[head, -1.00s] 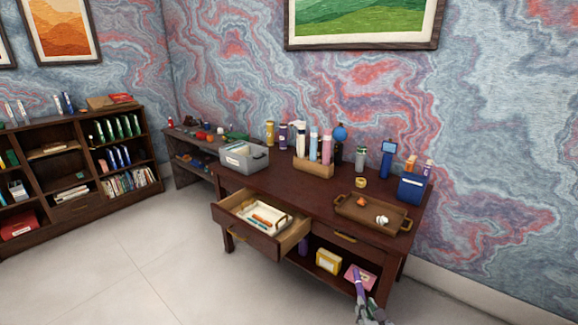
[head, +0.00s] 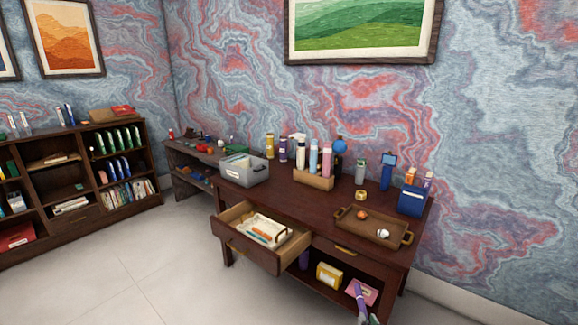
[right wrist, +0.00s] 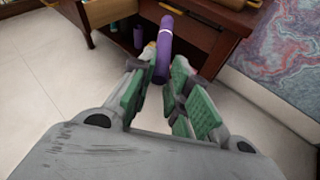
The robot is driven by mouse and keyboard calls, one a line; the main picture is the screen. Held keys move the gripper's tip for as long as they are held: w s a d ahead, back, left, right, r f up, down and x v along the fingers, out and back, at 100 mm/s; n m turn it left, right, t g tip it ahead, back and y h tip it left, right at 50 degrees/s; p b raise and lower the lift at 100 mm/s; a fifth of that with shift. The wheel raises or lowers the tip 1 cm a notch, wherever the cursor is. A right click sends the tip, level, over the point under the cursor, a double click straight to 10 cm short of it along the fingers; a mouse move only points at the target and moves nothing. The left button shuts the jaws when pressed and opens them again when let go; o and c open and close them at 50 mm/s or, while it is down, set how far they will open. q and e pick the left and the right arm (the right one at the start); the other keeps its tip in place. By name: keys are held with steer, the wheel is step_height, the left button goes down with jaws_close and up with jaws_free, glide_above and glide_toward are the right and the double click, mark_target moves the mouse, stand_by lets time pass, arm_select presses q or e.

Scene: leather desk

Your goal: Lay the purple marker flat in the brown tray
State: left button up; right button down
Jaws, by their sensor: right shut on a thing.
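The purple marker (right wrist: 163,50) is held upright between the green-padded fingers of my right gripper (right wrist: 160,88) in the right wrist view. In the head view the purple marker (head: 359,297) shows at the bottom edge, in front of the desk's lower shelf, with my right gripper (head: 372,319) mostly cut off by the frame edge. The brown tray (head: 362,236) lies on the right part of the desk top, above and behind the gripper. It holds a small orange thing and a small white thing. My left gripper is not in view.
The desk drawer (head: 232,240) is pulled out, with a white tray inside. A blue box (head: 411,201) stands behind the brown tray at the right. A grey bin (head: 237,170) and a wooden holder (head: 313,180) with bottles are further left. Boxes sit on the lower shelf.

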steer(key=shift+r, duration=0.1)
stand_by(0.3)
steer(key=a+r+n+g+y, duration=0.1)
steer(key=a+r+n+y, duration=0.3)
steer(key=a+r, duration=0.3)
steer(key=s+a+r+n+g+y, duration=0.1)
steer(key=a+r+n+y, duration=0.3)
steer(key=a+r, duration=0.4)
steer(key=shift+r+g+y, duration=0.4)
steer(key=shift+r+g, duration=0.2)
steer(key=shift+r, duration=2.65)
